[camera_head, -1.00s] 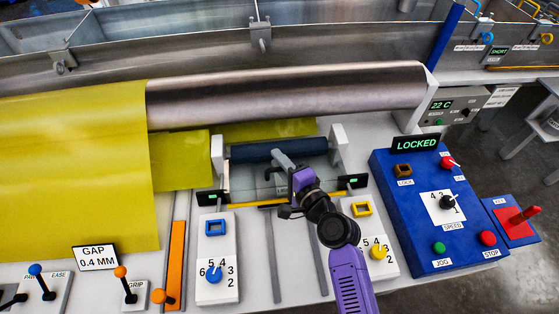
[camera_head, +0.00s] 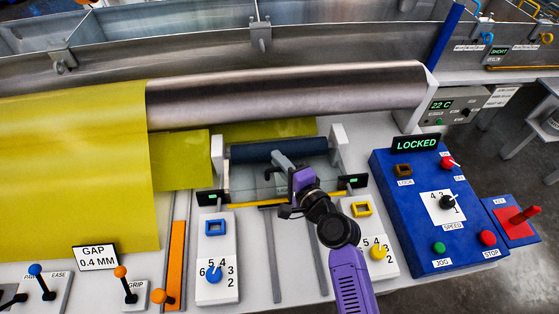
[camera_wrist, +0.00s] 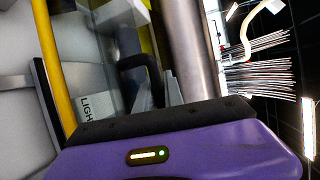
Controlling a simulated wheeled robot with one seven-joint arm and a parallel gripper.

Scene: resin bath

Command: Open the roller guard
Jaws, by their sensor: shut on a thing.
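The roller guard (camera_head: 250,182) is a clear panel in front of the dark blue roller (camera_head: 250,152), with a yellow bar (camera_head: 245,204) along its near edge. My gripper (camera_head: 283,163) is over the right half of the guard. In the wrist view, a dark curved handle (camera_wrist: 136,62) lies at the fingertips, and my gripper is shut on it. My purple wrist hides part of the guard and most of the grip. The yellow bar also shows in the wrist view (camera_wrist: 52,70). The guard appears lowered, but its exact angle is hard to tell.
Pale brackets flank the roller, the right one (camera_head: 338,145) close to my gripper. Two dial panels stand in front, left (camera_head: 217,250) and right (camera_head: 390,262). A blue control box (camera_head: 405,225) with a LOCKED display (camera_head: 416,144) is at the right. Yellow sheet (camera_head: 75,170) covers the left.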

